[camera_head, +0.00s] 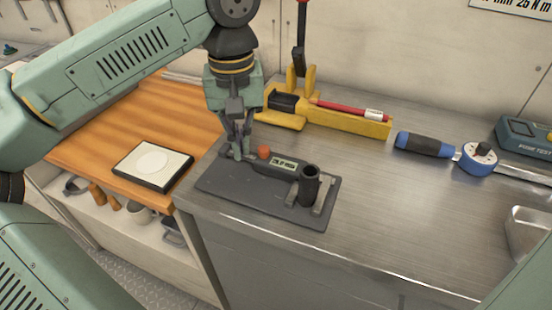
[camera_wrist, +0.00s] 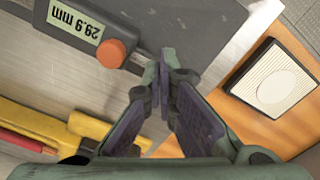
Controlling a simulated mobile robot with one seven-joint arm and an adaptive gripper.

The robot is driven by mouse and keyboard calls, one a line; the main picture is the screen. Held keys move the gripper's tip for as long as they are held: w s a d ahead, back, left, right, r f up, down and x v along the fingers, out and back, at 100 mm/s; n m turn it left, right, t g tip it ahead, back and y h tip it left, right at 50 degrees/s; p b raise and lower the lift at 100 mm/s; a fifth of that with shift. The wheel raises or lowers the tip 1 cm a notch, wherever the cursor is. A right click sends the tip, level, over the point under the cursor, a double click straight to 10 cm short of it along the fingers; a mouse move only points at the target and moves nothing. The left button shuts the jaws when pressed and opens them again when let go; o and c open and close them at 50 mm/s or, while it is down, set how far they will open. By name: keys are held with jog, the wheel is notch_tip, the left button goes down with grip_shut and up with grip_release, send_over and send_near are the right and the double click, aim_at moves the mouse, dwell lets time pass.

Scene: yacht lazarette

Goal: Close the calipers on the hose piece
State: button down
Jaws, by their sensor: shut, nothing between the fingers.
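The calipers (camera_head: 275,165) lie on a dark mat (camera_head: 240,205), with a dark body, a lit display and an orange knob (camera_head: 264,152) at the left end. The display (camera_wrist: 77,24) is upside down in the wrist view and seems to read 28.9 mm. The black hose piece (camera_head: 309,186) stands upright between the pale caliper jaws (camera_head: 323,196); whether they touch it is unclear. It is out of the wrist view. My gripper (camera_head: 238,155) is shut and empty, pointing down just beside the knob (camera_wrist: 111,53). Its fingertips (camera_wrist: 165,58) appear apart from the knob.
A yellow tool holder (camera_head: 350,123) with a red tool stands behind. A blue-handled tool (camera_head: 425,144) and a teal tester (camera_head: 524,135) lie at right. A white-topped pad (camera_head: 153,166) lies on the wooden surface at left.

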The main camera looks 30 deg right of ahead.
jog(key=shift+w+a, duration=0.1)
jog(key=shift+w, duration=0.1)
notch_tip(320, 180, up, 8)
jog(key=p, duration=0.6)
dwell(0.6)
